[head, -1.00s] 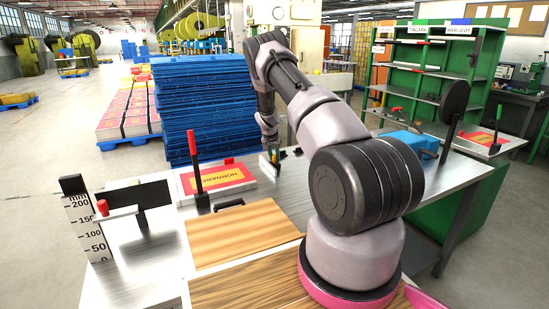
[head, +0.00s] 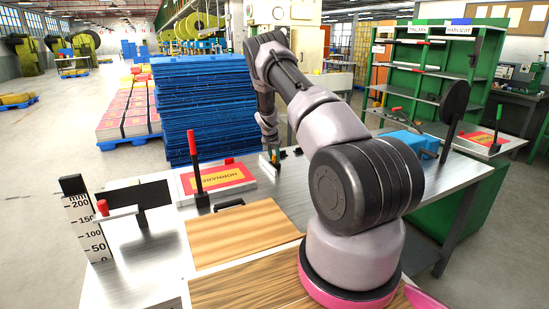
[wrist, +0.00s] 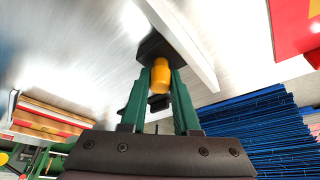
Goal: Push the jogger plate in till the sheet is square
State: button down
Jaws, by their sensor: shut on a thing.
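The jogger plate (head: 265,166) is a small pale upright plate on the steel bench, right of the sheet stack. In the wrist view the white plate (wrist: 182,38) has a dark block behind it with an orange knob (wrist: 160,76). My gripper (head: 272,157) is shut on that knob; its green fingers (wrist: 160,92) stand on either side of it. The red printed sheet (head: 217,177) lies on top of a low pale stack. In the wrist view the red sheet (wrist: 295,28) is at the top right, with bare metal between it and the plate.
A red-handled lever (head: 195,160) stands at the stack's front left. A marked gauge (head: 87,228) and black plate (head: 140,196) are at left. Wooden boards (head: 243,233) lie in front. Blue stacked sheets (head: 205,105) rise behind the bench. A blue object (head: 408,142) lies right.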

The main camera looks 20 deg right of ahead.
jog(key=a, duration=1.1)
jog(key=shift+s, duration=0.2)
jog(key=c, duration=0.7)
grip_release()
jog(key=shift+a, duration=0.15)
jog(key=shift+o, duration=0.2)
jog(key=shift+r, duration=0.1)
jog(key=v, duration=1)
jog(key=shift+s+r, duration=0.2)
jog(key=shift+r, duration=0.05)
